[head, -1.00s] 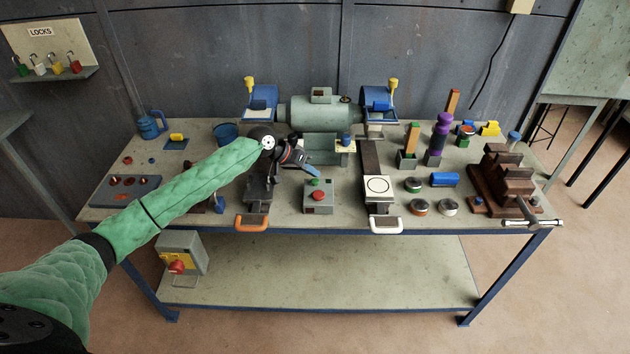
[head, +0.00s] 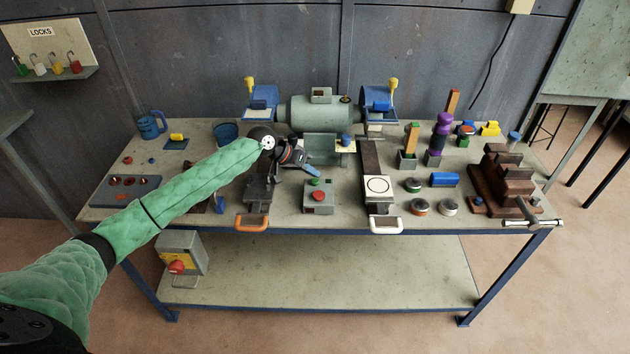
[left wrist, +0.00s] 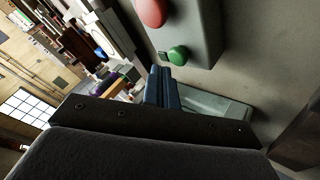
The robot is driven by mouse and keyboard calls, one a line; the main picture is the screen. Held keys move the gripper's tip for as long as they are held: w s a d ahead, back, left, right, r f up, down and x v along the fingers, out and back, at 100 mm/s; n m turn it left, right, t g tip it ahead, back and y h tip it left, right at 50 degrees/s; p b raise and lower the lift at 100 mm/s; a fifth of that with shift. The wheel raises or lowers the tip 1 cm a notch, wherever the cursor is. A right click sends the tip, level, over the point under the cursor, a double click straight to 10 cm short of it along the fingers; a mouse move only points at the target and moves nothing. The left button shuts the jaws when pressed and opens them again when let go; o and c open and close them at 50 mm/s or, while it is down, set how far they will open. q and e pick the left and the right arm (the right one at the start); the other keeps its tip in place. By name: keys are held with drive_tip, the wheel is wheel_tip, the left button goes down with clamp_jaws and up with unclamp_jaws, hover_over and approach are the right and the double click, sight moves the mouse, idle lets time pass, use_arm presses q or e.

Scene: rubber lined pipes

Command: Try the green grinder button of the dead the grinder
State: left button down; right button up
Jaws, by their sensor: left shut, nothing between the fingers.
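The grey-green grinder (head: 320,112) stands at the back middle of the bench, with a blue guard at each end. Its grey button box (head: 318,203) sits in front of it. The box has a green button (head: 315,181) at the far end and a red button (head: 319,195) nearer me. My left gripper (head: 314,172) is shut and empty, with its blue fingertips just behind the green button. In the left wrist view the shut fingers (left wrist: 161,88) point at the green button (left wrist: 178,55); I cannot tell whether they touch it. My right gripper is not in view.
A tray with an orange handle (head: 252,224) lies left of the box, and one with a white handle (head: 386,226) right of it. A brown vise (head: 497,180) stands at the right end. A switch box with a red knob (head: 182,254) is on the lower shelf.

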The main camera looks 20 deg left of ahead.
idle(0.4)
use_arm(q)
drive_tip(key=shift+f, duration=0.4)
idle(0.4)
drive_tip(key=shift+f, duration=0.55)
idle(0.4)
idle(0.3)
drive_tip(key=shift+r, duration=0.2)
drive_tip(key=shift+r+p, duration=0.5)
drive_tip(key=shift+r, duration=0.25)
